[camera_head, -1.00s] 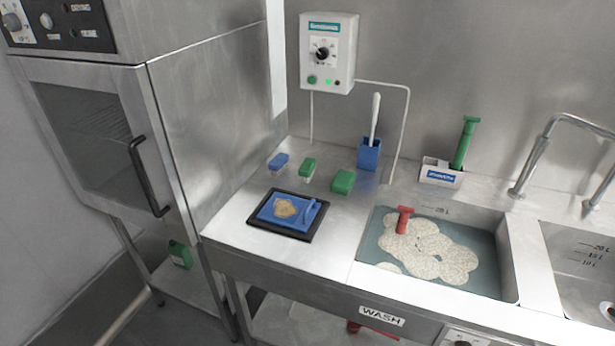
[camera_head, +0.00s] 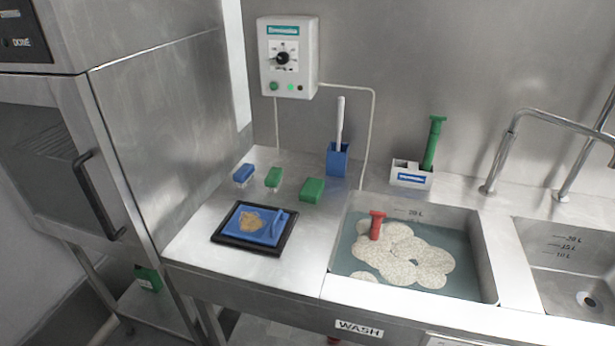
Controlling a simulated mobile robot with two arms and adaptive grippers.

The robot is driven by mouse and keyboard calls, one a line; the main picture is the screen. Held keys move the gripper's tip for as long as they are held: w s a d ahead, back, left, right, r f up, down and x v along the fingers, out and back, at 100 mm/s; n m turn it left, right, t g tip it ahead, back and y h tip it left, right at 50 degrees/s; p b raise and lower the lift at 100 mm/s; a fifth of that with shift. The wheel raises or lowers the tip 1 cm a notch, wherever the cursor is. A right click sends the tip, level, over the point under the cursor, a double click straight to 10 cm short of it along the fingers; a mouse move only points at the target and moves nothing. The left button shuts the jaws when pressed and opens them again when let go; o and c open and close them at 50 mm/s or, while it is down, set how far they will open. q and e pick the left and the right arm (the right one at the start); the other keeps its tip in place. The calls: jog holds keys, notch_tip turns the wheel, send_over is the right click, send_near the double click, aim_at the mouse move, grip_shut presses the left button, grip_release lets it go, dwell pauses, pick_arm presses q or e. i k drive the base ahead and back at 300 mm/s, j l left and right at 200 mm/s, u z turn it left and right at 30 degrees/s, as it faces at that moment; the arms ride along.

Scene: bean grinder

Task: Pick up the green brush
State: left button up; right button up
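A small green brush (camera_head: 273,177) with pale bristles underneath lies on the steel counter, left of the sink. A similar blue brush (camera_head: 243,174) lies to its left. A plain green block (camera_head: 312,190) lies to its right, with no bristles visible. A tall green-handled tool (camera_head: 433,145) stands slightly tilted in a white holder (camera_head: 411,176) behind the sink; its lower end is hidden. Neither of my grippers is in view.
A black tray (camera_head: 222,241) with a blue board and cloth is in front of the brushes. A blue holder (camera_head: 338,160) with a white-handled tool stands behind. The water-filled sink (camera_head: 483,262) holds a red-handled tool (camera_head: 377,225). A steel oven cabinet (camera_head: 150,130) borders the left.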

aim_at(274, 179)
jog(key=i+z, duration=0.1)
jog(key=z, duration=0.25)
jog(key=i+z, duration=0.15)
jog(key=z, duration=0.2)
jog(key=i+z, duration=0.1)
jog(key=z, duration=0.3)
